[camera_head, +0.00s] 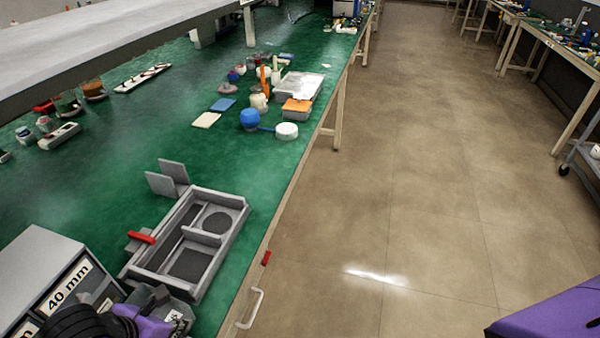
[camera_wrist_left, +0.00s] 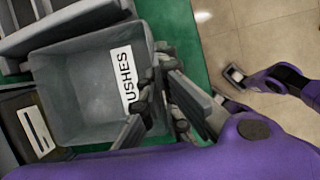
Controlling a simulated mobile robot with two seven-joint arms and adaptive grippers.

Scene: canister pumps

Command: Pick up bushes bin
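The bushes bin is a grey, open-topped box that looks empty in the left wrist view (camera_wrist_left: 85,90). A white label reading "USHES" is on its right side; the label's first letter is hidden. My left gripper (camera_wrist_left: 158,80) is at that side, one finger towards the inside of the bin and one outside. Its fingertips are close together and appear to pinch the wall. In the head view the same gripper (camera_head: 155,312) is low at the left, beside the grey labelled bins, and hides much of what it holds.
A grey bin labelled "40 mm" (camera_head: 65,280) stands at the lower left. A grey compartmented fixture (camera_head: 195,240) with a red handle lies just beyond. Several small parts lie farther back on the green table (camera_head: 130,125). A shelf overhangs at upper left; the floor is clear right.

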